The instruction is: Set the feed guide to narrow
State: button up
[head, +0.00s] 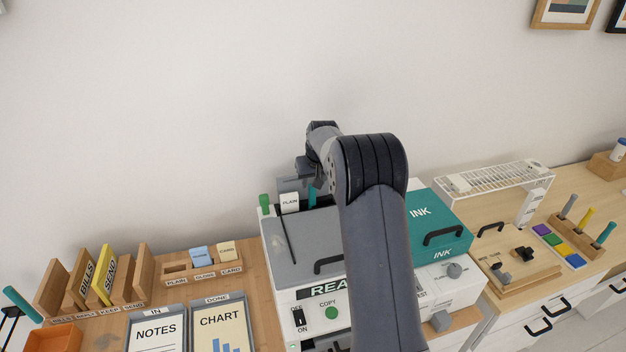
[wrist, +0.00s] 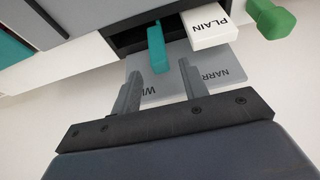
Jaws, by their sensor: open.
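The feed guide is a teal upright tab (wrist: 157,48) at the printer's rear feed slot; it also shows in the head view (head: 312,196), partly behind my arm. Behind it, a grey plate (wrist: 222,62) carries lettering starting "NARR" and "WI", partly covered by my fingers. In the wrist view the tab lines up nearer the "WI" lettering. My gripper (wrist: 160,70) is open, its fingertips on either side of the tab's end. I cannot tell whether either finger touches it. In the head view my arm hides most of the gripper.
A white PLAIN card (wrist: 210,30) and a green knob (wrist: 271,18) stand beside the tab. The printer's grey lid (head: 300,245) lies in front. A teal INK box (head: 437,222) is to the right, and a wooden card holder (head: 176,268) to the left.

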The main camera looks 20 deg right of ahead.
jog(key=shift+x, duration=0.75)
jog(key=shift+c, duration=0.3)
grip_shut()
jog(key=shift+a, duration=0.1)
